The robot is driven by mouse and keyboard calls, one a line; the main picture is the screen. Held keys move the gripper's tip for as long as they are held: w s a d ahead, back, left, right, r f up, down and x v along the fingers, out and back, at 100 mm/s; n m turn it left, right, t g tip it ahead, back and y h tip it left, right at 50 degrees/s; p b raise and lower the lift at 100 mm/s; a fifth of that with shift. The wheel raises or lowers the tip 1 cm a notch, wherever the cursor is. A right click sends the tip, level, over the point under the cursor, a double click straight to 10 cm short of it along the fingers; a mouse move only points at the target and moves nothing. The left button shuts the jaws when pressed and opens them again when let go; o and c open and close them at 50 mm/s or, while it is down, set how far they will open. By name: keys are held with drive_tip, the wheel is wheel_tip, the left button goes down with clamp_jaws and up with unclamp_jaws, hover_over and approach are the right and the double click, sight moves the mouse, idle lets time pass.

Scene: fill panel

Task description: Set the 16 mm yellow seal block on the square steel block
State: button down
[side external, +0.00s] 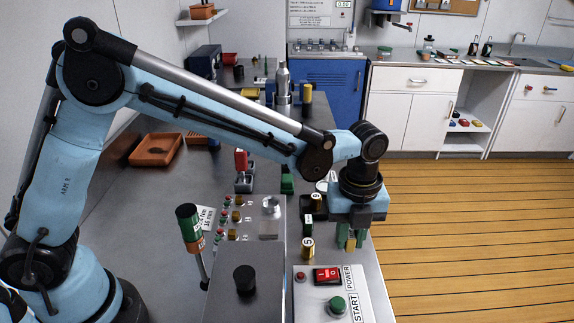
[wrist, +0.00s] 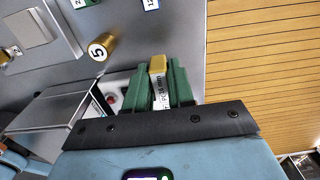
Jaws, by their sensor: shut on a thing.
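My gripper (wrist: 160,75) has green fingers shut on the yellow seal block (wrist: 158,64). In the side external view my gripper (side external: 350,238) points down above the right edge of the bench, to the right of the gold cylinder marked 5; the block is mostly hidden there by the fingers. A flat grey square (wrist: 28,27), which looks like the square steel block, is at the upper left of the wrist view, apart from my gripper. It also appears on the panel in the side view (side external: 268,229).
The gold cylinder marked 5 (side external: 307,248) stands between the panel and my gripper. A box with POWER and START buttons (side external: 336,305) is at the near right. Dark numbered pieces (side external: 312,203) stand behind the cylinder.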

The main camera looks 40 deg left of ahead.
drive_tip(key=s+d+r, duration=0.5)
drive_tip(key=s+r, duration=0.1)
drive_tip(key=s, duration=0.2)
drive_tip(key=s+a+r, duration=0.1)
drive_tip(key=a, duration=0.2)
drive_tip(key=s+a+r, duration=0.1)
drive_tip(key=s+a, duration=0.1)
drive_tip(key=a, duration=0.2)
drive_tip(key=s+a+r, duration=0.1)
drive_tip(key=a, duration=0.3)
drive_tip(key=shift+s+a+r, duration=0.1)
drive_tip(key=shift+s+r, duration=0.1)
drive_tip(key=shift+s, duration=0.15)
drive_tip(key=shift+a, duration=0.3)
hover_over(269, 227)
wheel_tip(269, 227, down, 7)
drive_tip(key=shift+f, duration=2)
drive_tip(key=shift+f, duration=0.15)
drive_tip(key=c, duration=1)
unclamp_jaws()
